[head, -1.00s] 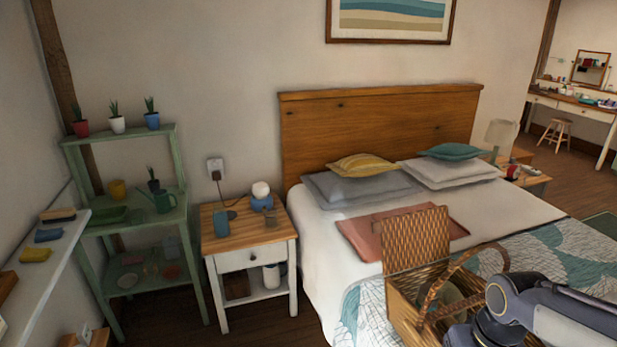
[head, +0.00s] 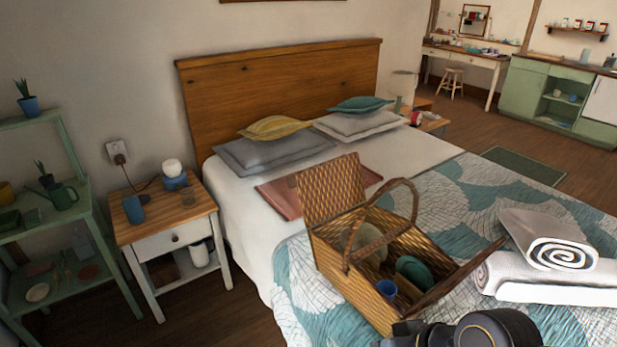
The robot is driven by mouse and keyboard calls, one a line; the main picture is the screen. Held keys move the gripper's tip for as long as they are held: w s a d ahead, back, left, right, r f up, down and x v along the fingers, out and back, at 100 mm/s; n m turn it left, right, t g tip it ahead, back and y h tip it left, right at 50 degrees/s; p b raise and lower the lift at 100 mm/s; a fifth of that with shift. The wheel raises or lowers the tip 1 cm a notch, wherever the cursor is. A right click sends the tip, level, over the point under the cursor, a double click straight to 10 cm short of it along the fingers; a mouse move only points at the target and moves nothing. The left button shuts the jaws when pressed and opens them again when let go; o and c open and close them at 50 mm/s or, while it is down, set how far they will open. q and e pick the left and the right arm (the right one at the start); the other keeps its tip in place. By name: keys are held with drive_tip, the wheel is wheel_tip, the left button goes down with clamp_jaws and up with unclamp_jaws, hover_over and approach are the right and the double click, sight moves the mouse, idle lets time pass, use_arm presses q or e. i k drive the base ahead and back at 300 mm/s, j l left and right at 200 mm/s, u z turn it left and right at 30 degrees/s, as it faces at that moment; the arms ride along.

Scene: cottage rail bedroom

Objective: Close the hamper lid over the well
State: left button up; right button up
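The wicker hamper (head: 345,272) stands on the bed with an arched handle (head: 382,222) across its middle. One lid (head: 331,190) stands up at its far left end. A second lid (head: 462,276) slants up and outward at the right side. The well is uncovered. Inside are a blue cup (head: 387,289), a green rounded thing (head: 412,269) and pale round things (head: 372,248) behind the handle. Dark parts of my arm show at the bottom edge, just in front of the hamper. No gripper fingers can be made out.
Rolled and folded white towels (head: 545,262) lie on the bed right of the hamper, close to the slanting lid. A folded pink cloth (head: 285,196) lies behind it. A nightstand (head: 165,228) stands left of the bed. The patterned cover (head: 440,195) behind the hamper is clear.

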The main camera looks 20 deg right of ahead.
sight(326, 190)
drive_tip(key=i+j+z, duration=0.1)
drive_tip(key=i+j, duration=0.25)
drive_tip(key=i, duration=0.25)
drive_tip(key=i+j+z, duration=0.1)
drive_tip(key=i+j, duration=0.3)
drive_tip(key=i, duration=0.15)
